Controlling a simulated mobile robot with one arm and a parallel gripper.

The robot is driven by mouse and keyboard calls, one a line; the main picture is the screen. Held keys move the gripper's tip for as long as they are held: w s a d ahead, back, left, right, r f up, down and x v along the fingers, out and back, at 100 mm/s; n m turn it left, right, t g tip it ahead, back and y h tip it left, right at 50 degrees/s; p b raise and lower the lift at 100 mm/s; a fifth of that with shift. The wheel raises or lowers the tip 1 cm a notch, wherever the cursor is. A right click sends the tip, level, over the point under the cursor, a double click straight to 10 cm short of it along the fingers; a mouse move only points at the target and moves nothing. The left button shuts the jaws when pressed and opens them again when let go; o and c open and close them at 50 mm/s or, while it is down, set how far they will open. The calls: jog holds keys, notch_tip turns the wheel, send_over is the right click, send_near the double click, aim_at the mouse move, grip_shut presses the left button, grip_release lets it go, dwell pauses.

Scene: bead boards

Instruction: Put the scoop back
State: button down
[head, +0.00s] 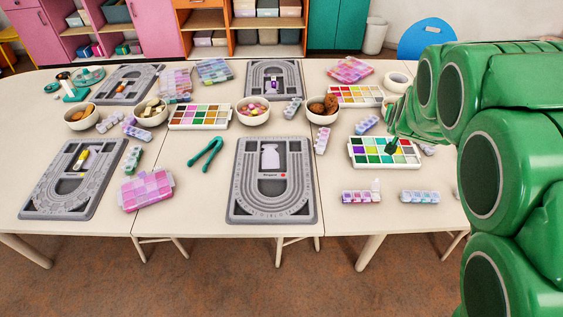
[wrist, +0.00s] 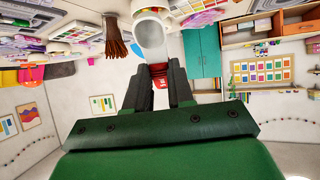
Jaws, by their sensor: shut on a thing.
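My gripper (head: 390,146) reaches over the right part of the table in the head view, above a white tray of coloured compartments (head: 370,158). In the wrist view, which is upside down, its two dark fingers (wrist: 160,76) are closed on a small red part. A white, rounded, hollow piece (wrist: 150,36) extends beyond the fingertips. Together these look like the scoop, held by its red part. In the head view I cannot make out the held thing against the arm and tray.
A bowl of brown pieces (head: 322,108), a second compartment tray (head: 356,95) and a tape roll (head: 398,79) stand behind my gripper. Small bead boxes (head: 361,197) lie in front of it. Green tongs (head: 206,156) lie left of the middle board. Bare tabletop (head: 350,222) runs along the front edge.

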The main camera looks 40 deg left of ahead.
jog(key=s+a+f+n+g+h, duration=0.15)
jog(key=s+a+f+g, duration=0.3)
jog(key=s+a, duration=0.75)
jog(key=s+a+f+n+g, duration=0.25)
jog(key=s+a+f, duration=0.5)
jog(key=s, duration=0.85)
jog(key=shift+g, duration=0.3)
jog(key=w+a+f, duration=0.2)
jog(key=a, duration=0.2)
jog(key=w+a+f, duration=0.2)
jog(key=a, duration=0.2)
jog(key=w+a+f, duration=0.2)
jog(key=a+f, duration=0.1)
jog(key=a, duration=0.1)
jog(key=shift+w+f, duration=0.1)
jog(key=shift+w, duration=0.3)
jog(key=shift+x, duration=0.8)
jog(key=shift+w+a+f, duration=0.1)
jog(key=shift+w+f, duration=0.05)
jog(key=shift+f, duration=1.2)
jog(key=shift+f, duration=0.3)
